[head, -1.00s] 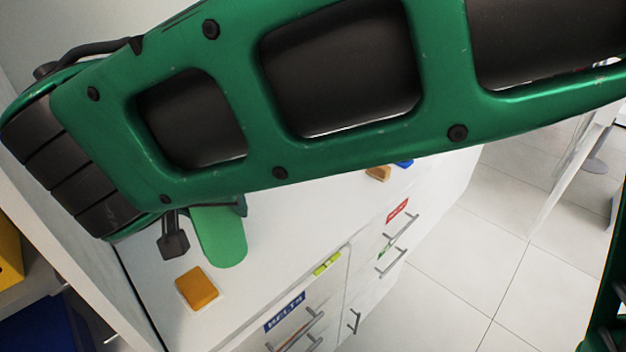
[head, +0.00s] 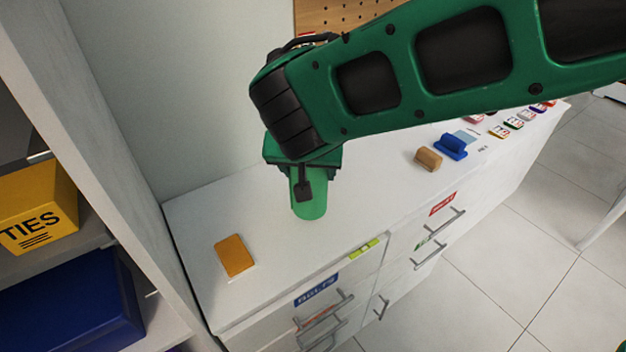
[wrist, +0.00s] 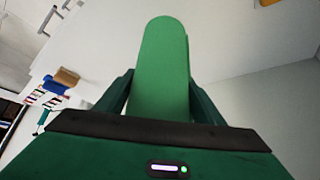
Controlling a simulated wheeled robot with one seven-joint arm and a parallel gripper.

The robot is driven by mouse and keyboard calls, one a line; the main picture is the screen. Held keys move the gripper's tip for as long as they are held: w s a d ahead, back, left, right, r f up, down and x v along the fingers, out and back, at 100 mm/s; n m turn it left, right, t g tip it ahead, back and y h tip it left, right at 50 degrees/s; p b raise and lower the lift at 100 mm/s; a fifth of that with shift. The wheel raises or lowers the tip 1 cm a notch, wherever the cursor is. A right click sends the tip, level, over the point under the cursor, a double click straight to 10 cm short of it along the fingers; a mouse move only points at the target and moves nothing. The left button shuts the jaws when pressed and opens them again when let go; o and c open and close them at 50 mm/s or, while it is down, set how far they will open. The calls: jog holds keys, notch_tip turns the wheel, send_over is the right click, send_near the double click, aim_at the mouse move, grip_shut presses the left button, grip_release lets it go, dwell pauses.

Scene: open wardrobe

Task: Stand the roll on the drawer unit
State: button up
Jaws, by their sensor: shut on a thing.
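A green roll (head: 310,199) with a rounded end is held in my gripper (head: 302,172). In the head view it points down over the white top of the drawer unit (head: 375,214). I cannot tell whether its lower end touches the top. In the wrist view the roll (wrist: 160,70) extends out between the two fingers of my gripper (wrist: 160,100), which are shut on it. My arm and the gripper body hide its upper part in the head view.
An orange block (head: 236,256) lies left of the roll on the unit. A tan block (head: 428,159) and a blue object (head: 452,146) lie to the right, with several small tags beyond. A yellow TIES box (head: 38,212) and a blue box (head: 75,305) sit on shelves at left.

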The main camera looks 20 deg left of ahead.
jog(key=shift+w+d+f, duration=0.15)
jog(key=shift+f, duration=2)
jog(key=o, duration=1.3)
jog(key=shift+f, duration=0.1)
jog(key=shift+c, duration=0.2)
jog(key=v, duration=1.2)
